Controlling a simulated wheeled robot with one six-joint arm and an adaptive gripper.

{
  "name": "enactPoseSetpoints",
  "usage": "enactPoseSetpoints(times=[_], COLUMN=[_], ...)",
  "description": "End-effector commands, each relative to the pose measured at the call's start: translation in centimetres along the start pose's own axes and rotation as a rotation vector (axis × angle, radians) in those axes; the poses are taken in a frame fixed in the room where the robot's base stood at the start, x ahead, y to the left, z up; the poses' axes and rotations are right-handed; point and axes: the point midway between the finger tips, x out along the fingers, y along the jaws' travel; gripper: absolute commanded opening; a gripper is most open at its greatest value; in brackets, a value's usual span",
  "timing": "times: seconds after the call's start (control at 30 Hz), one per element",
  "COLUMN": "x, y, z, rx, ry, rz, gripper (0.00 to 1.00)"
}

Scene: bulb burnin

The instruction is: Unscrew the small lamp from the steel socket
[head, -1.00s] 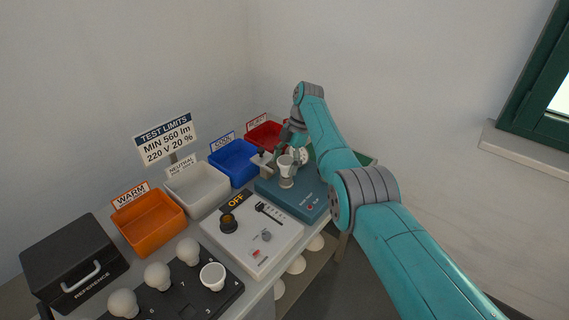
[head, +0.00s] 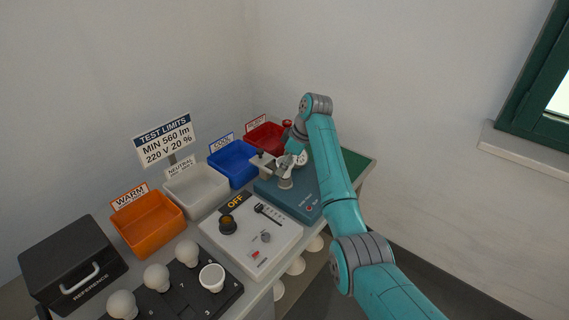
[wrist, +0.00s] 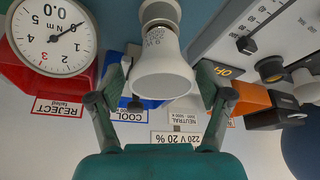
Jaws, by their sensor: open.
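The small white lamp (wrist: 163,75) with a flared head shows in the middle of the wrist view, its neck at the steel socket (wrist: 158,12). In the head view the socket (head: 285,183) stands on the blue test base (head: 300,200); the lamp there is mostly hidden by my gripper. My gripper (wrist: 161,80) is open, with one finger on each side of the lamp head. Whether the fingers touch it I cannot tell. The round torque dial (wrist: 50,35) beside it reads 0.0 N m.
A control panel (head: 275,240) marked OFF lies in front of the test base. Orange (head: 150,225), white (head: 197,190), blue (head: 234,165) and red (head: 263,138) bins line the back. A black tray (head: 190,300) with several bulbs and a white lamp (head: 212,278) is at front left.

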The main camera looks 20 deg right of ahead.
Motion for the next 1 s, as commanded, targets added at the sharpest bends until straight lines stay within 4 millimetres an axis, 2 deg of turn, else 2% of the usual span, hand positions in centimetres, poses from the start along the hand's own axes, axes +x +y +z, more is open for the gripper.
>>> enactPoseSetpoints(times=[0.8,1.0], x=[0.01,-0.03], y=[0.37,0.51], z=[-0.07,0.03], rx=[0.865,0.994], ry=[-0.001,0.000], rz=[0.360,0.412], gripper=[0.78,0.78])
